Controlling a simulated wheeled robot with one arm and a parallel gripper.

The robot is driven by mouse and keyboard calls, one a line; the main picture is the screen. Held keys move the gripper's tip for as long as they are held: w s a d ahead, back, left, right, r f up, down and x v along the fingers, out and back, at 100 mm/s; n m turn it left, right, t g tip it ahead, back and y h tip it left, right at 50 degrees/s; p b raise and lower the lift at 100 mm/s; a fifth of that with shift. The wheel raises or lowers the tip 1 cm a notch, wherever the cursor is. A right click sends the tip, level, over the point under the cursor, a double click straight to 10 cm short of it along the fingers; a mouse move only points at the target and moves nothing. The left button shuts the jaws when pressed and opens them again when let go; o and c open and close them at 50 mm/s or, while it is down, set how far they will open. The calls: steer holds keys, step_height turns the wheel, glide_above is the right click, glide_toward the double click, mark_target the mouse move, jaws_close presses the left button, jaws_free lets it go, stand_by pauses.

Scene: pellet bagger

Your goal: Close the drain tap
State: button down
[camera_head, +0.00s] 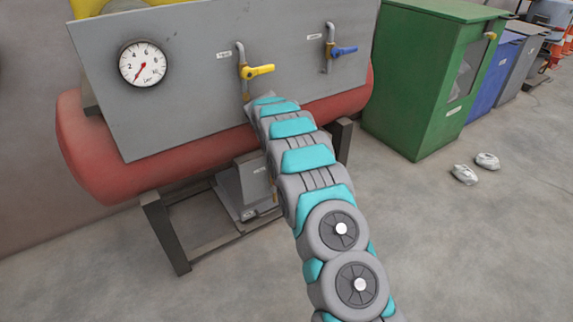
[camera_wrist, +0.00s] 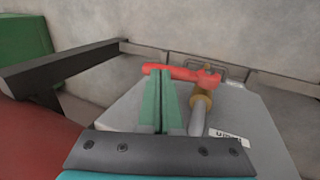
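In the wrist view, the drain tap has a red lever (camera_wrist: 180,73) on a brass-coloured body (camera_wrist: 201,98) at the end of a short grey pipe. The lever reaches left from the body, roughly crosswise to the pipe. My gripper (camera_wrist: 161,74) has its two green fingers side by side with no clear gap, so it looks shut. The fingertips overlap the lever's middle in the picture; I cannot tell whether they touch it. In the head view, my arm reaches to the tank, and the gripper and red lever are hidden.
A grey panel (camera_head: 190,75) above the red tank (camera_head: 95,150) carries a gauge (camera_head: 143,63), a yellow-handled tap (camera_head: 258,71) and a blue-handled tap (camera_head: 345,50). Dark frame legs (camera_head: 165,232) stand below.

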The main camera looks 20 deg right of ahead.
steer(key=shift+w+d+f, duration=0.15)
steer(key=shift+d+f, duration=0.35)
steer(key=shift+f, duration=0.05)
steer(key=shift+f+b, duration=0.1)
steer(key=shift+b, duration=0.2)
stand_by(0.3)
